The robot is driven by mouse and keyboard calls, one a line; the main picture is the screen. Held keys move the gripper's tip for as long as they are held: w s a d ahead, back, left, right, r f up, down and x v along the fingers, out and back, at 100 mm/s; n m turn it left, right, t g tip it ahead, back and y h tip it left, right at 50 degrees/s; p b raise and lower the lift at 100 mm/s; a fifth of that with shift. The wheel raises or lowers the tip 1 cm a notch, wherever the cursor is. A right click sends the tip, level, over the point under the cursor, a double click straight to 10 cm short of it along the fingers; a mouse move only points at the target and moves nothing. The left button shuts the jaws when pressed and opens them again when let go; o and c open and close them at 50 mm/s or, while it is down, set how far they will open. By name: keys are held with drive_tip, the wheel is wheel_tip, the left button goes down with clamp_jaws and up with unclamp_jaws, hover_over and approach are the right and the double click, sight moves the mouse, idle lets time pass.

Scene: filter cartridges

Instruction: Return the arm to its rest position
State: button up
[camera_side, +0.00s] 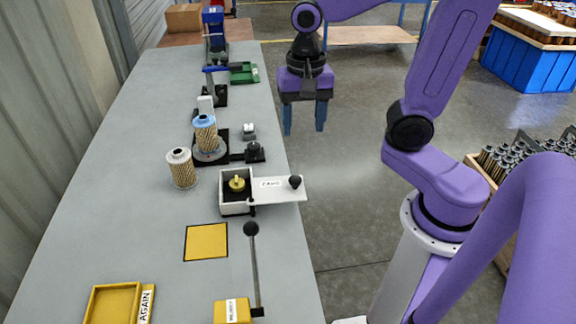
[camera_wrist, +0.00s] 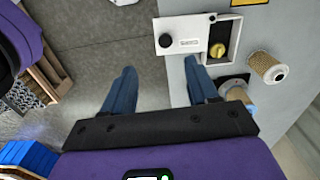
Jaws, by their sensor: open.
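My gripper (camera_side: 305,118) hangs in the air beyond the right edge of the grey table, over the floor, with its blue fingers pointing down. It is open and nothing is between the fingers. In the wrist view my gripper (camera_wrist: 160,92) shows both fingers spread apart, with floor and the table's edge beyond them. The purple links of my arm reach in from the right of the side view.
The grey table (camera_side: 130,190) holds a white box (camera_side: 236,206) with a brass piece, a cartridge (camera_side: 181,168), a blue-topped cartridge (camera_side: 205,133) on a black fixture, a yellow square (camera_side: 206,242), a yellow tray (camera_side: 112,304) and a lever (camera_side: 255,270).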

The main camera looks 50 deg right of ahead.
drive_tip(key=s+f+n, duration=0.1)
drive_tip(key=s+n, duration=0.6)
drive_tip(key=n, duration=0.3)
drive_tip(key=s+f+n, duration=0.2)
drive_tip(key=s+n, duration=0.5)
drive_tip(key=n, duration=0.4)
drive_tip(key=shift+a+f, duration=0.25)
drive_tip(key=shift+a, duration=0.1)
idle(0.5)
